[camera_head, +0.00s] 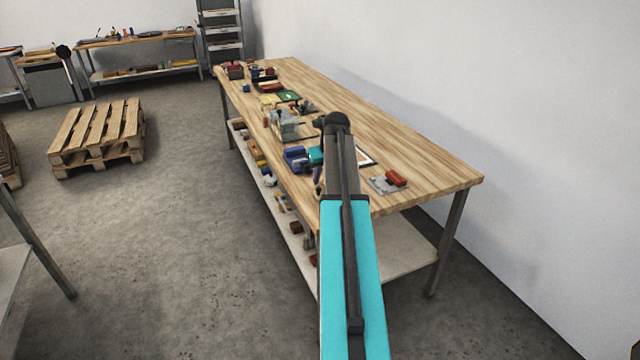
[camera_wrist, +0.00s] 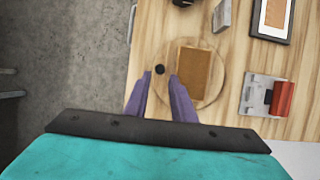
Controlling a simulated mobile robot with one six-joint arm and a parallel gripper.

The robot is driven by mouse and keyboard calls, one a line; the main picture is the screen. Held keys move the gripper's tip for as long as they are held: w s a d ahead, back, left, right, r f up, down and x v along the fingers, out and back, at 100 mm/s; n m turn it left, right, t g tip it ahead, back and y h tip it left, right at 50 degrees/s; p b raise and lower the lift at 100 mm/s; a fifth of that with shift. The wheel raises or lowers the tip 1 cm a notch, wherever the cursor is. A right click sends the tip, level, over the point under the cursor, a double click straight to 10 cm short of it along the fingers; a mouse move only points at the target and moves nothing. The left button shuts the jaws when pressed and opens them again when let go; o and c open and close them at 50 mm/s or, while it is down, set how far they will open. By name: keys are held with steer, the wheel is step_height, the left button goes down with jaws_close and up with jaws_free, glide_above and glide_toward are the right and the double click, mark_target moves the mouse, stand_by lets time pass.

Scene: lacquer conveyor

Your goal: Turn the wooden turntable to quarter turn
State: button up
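The wooden turntable (camera_wrist: 170,55) is a pale round disc on the table in the wrist view. A brown rectangular block (camera_wrist: 195,72) sits on it, and a small black knob (camera_wrist: 160,69) stands near its left rim. My gripper (camera_wrist: 160,75) is over the disc's left side, its two purple fingers apart. The knob shows in the gap between the fingertips; I cannot tell whether either finger touches it. In the head view my arm hides the turntable, and only a bit of a purple finger shows.
The wooden table (camera_head: 430,165) has its front edge close left of the turntable. A grey plate with a red block (camera_wrist: 283,98) lies to the right. A dark-framed tray (camera_wrist: 272,22) and a grey block (camera_wrist: 221,16) lie beyond. Blue boxes (camera_head: 295,154) stand left of my arm.

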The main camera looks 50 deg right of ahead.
mark_target(319, 188)
steer(key=shift+p+x, duration=0.4)
steer(key=shift+x, duration=2.1)
